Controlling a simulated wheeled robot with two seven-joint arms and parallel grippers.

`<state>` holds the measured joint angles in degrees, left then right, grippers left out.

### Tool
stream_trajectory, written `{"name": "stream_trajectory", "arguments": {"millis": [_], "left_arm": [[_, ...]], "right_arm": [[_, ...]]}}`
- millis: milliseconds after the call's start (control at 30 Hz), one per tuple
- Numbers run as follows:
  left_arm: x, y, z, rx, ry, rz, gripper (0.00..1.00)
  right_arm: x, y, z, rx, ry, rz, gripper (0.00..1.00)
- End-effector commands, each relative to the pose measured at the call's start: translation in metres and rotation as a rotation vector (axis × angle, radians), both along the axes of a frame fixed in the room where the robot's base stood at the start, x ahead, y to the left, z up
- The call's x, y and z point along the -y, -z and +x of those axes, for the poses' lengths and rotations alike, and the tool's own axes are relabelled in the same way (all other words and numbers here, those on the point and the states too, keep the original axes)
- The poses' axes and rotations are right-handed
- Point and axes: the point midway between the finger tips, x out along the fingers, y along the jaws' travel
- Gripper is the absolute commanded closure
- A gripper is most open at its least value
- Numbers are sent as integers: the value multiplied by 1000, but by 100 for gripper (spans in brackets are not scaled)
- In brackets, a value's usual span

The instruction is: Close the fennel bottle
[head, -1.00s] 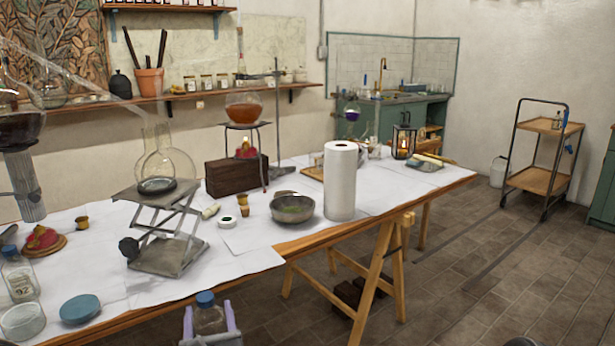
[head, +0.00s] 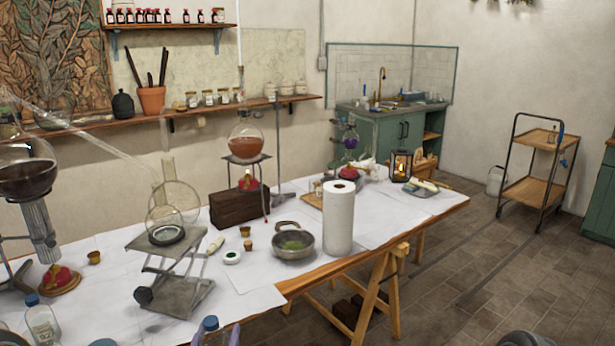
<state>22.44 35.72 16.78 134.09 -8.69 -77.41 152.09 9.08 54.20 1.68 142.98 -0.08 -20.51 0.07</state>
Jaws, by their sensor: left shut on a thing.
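My left gripper (head: 214,340) is at the bottom edge, in front of the table's front edge. Its pale lavender fingers stand on either side of a small clear bottle with a blue cap (head: 210,323), and it is shut on it. The cap sits on top of the bottle's neck; most of the bottle is cut off by the frame. I cannot read a label on it, so I cannot tell if it is the fennel bottle. Another clear bottle (head: 42,324) with a blue cap and a white label stands on the table at the lower left. My right gripper is not in view.
The paper-covered table (head: 240,300) holds a lab jack (head: 172,290) with a glass flask, a metal bowl (head: 293,243), a paper towel roll (head: 338,220) and a wooden box (head: 238,208). A blue round lid (head: 103,342) shows at the bottom edge. Open floor lies to the right.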

Motion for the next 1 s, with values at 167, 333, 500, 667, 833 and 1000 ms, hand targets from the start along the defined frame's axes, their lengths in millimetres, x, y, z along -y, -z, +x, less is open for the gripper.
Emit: {"name": "stream_trajectory", "arguments": {"millis": [167, 333, 500, 667, 833, 1000], "left_arm": [[1, 0, 0, 1, 4, 0, 100], [0, 0, 0, 1, 3, 1, 100], [1, 0, 0, 1, 4, 1, 100], [6, 3, -4, -1, 29, 1, 100], [24, 12, -17, -2, 113, 0, 100], [57, 27, -39, -4, 259, -2, 100]], "right_arm": [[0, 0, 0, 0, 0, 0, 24], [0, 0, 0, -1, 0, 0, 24], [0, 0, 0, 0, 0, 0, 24], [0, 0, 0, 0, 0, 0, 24], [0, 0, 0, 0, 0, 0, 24], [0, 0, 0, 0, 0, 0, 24]]}}
